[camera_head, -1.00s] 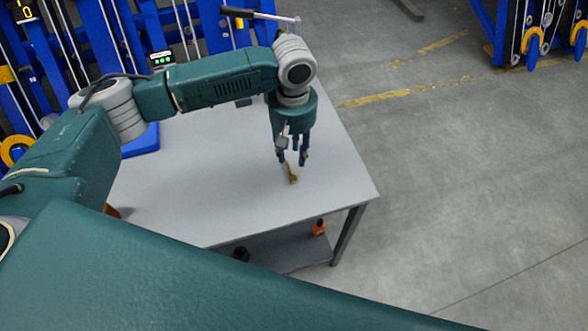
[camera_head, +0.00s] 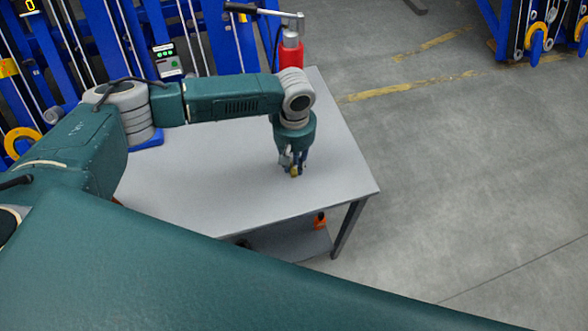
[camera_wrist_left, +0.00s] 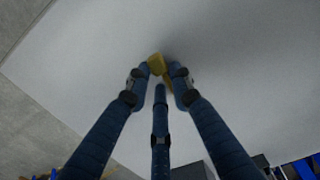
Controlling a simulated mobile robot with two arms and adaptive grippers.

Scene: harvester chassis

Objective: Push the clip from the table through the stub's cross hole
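The clip (camera_head: 294,171) is a small yellow piece on the grey table (camera_head: 215,165), towards the table's right end. In the left wrist view the clip (camera_wrist_left: 156,63) lies between the fingertips, its lower part partly hidden by them. My left gripper (camera_head: 293,168) points down at the table with its fingers around the clip. In the left wrist view two blue fingers of my left gripper (camera_wrist_left: 160,76) flank the clip and a third is below it. I cannot tell whether they grip it. My right gripper is out of view. I cannot make out the stub.
A red cylinder with a grey top and lever (camera_head: 290,57) stands behind the table. Blue frames (camera_head: 90,50) line the back left. An orange item (camera_head: 320,220) sits on the lower shelf. The table around the clip is clear, and open floor (camera_head: 470,180) lies right.

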